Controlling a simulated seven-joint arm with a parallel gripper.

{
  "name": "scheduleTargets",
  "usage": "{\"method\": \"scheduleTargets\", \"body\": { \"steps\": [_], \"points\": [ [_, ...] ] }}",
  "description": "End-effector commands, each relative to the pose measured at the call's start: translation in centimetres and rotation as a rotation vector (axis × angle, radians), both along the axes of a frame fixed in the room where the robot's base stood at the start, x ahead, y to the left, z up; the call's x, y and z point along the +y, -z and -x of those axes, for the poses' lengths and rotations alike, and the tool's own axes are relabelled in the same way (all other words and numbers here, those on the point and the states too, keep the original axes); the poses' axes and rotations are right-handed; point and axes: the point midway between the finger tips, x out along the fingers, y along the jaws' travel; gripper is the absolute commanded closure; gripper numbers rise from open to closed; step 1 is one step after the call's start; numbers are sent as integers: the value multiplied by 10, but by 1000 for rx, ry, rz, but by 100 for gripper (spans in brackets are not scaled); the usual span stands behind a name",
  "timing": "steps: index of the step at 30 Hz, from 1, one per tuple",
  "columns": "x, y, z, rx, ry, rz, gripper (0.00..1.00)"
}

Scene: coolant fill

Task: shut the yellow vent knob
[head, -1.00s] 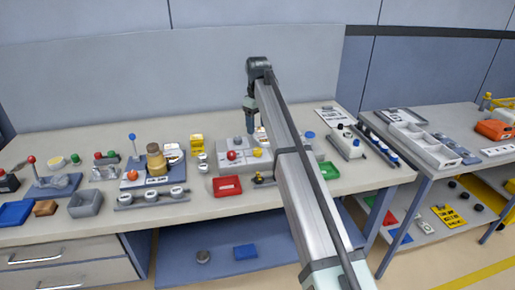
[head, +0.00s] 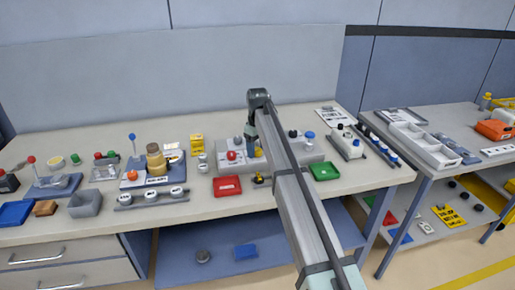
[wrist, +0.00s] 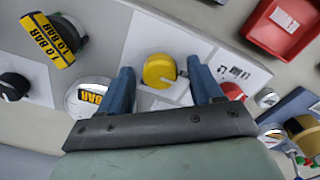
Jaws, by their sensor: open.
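The yellow vent knob (wrist: 159,71) is round with a pale pointer mark on its right edge. It sits on a white label plate on the grey panel. My gripper (wrist: 160,65) is open, with one blue finger on each side of the knob and a gap on both sides. How far the fingertips stand above the panel is hard to tell. In the head view my gripper (head: 253,146) hangs over the panel, and the yellow knob (head: 259,153) shows partly beside it.
A red knob (wrist: 233,90) stands right of the right finger. A gauge labelled BAR (wrist: 88,97) is close to the left finger. A yellow-tagged knob (wrist: 52,38) and a black knob (wrist: 14,86) lie farther left. A red tray (head: 228,186) and a green tray (head: 324,171) stand in front.

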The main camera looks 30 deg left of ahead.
Motion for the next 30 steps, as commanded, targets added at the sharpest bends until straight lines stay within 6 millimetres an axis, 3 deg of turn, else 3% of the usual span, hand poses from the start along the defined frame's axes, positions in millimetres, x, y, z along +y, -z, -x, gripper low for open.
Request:
{"method": "scheduleTargets", "body": {
  "steps": [3,20,30],
  "points": [
    [0,0,0,0,0,0,37],
    [0,0,0,0,0,0,90],
    [0,-1,0,-1,53,0,91]
  ]
}}
